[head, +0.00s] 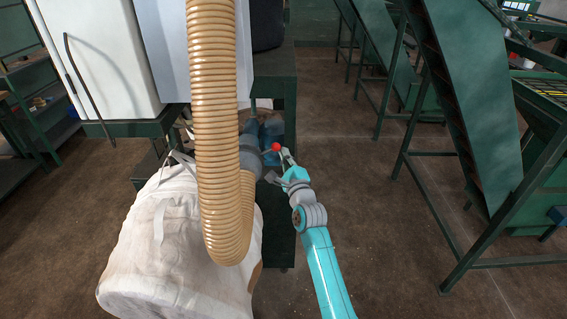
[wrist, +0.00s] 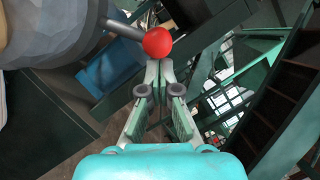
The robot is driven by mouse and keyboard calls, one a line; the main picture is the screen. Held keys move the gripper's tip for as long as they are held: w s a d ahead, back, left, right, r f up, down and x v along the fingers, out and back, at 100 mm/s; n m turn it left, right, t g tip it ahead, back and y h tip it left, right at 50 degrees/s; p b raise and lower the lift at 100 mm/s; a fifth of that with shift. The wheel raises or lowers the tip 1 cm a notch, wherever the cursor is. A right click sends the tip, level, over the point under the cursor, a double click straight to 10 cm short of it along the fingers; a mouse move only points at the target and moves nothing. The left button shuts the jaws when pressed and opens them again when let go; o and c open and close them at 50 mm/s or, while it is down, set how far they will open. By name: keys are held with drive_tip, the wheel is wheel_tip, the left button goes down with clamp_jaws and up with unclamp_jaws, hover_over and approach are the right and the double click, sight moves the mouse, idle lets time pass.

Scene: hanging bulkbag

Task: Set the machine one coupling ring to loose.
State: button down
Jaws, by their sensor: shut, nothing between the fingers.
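The grey coupling ring (head: 250,150) sits at the end of the tan ribbed hose (head: 213,120), beside the white bulk bag (head: 165,240). A lever with a red ball (head: 276,147) sticks out from the ring to the right. In the wrist view the grey ring (wrist: 55,30) is at the upper left, and its dark lever (wrist: 122,29) ends in the red ball (wrist: 158,42). My gripper (head: 286,152) is at the ball's right side. In the wrist view my gripper (wrist: 160,70) is shut and empty, its tips just below the ball. I cannot tell whether they touch it.
A white cabinet (head: 95,50) stands at the upper left on a green frame. Green inclined conveyors (head: 455,100) stand on the right. The brown floor (head: 370,230) between my arm and the conveyors is clear. A blue part (wrist: 105,68) lies behind the lever.

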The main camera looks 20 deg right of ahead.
drive_tip(key=w+a+r+n+g+y, duration=0.1)
drive_tip(key=a+r+n, duration=0.2)
drive_tip(key=r+n, duration=0.3)
drive_tip(key=shift+a+g, duration=0.4)
drive_tip(key=shift+w+a, duration=0.1)
drive_tip(key=shift+w, duration=0.05)
